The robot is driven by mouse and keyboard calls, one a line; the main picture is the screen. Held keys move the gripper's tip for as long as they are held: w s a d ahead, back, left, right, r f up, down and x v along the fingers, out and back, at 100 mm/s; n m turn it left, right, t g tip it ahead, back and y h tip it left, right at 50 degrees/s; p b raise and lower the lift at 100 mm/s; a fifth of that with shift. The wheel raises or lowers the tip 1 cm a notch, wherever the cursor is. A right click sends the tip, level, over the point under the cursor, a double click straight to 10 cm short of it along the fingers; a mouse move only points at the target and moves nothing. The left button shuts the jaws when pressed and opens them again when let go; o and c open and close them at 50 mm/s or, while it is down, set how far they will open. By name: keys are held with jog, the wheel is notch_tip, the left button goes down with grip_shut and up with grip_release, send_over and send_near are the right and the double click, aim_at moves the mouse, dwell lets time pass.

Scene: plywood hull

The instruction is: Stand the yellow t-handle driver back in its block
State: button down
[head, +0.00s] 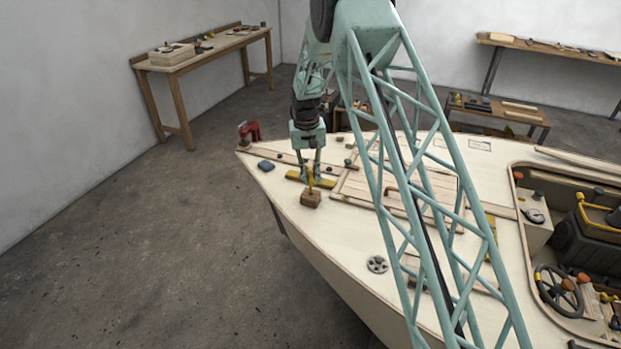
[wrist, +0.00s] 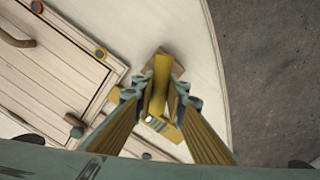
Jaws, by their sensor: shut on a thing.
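The yellow t-handle driver (head: 310,186) is between the fingertips of my gripper (head: 311,178) over the foredeck. In the wrist view its yellow handle (wrist: 158,97) shows between the two fingers of my gripper (wrist: 162,92), which is shut on it. The small brown wooden block (head: 311,199) sits on the deck just below the driver in the head view. In the wrist view part of the block (wrist: 178,70) shows just beyond the handle. The driver's lower end is hidden, so I cannot tell whether it is in the block.
A yellow bar (head: 293,176) lies on the deck beside my fingers. A dark blue block (head: 265,166) and a red clamp-like thing (head: 250,132) are near the bow. A raised hatch (head: 352,184) lies to the right. A grey handwheel (head: 377,264) sits nearer the hull edge.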

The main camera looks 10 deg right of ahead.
jog(key=shift+f, duration=0.45)
jog(key=c, duration=2.5)
grip_release()
jog(key=shift+c, duration=0.2)
jog(key=shift+r, duration=0.15)
jog(key=shift+a+r, duration=0.15)
jog(key=shift+r, duration=2.8)
jog(key=shift+a+r, duration=0.15)
jog(key=shift+r, duration=2.8)
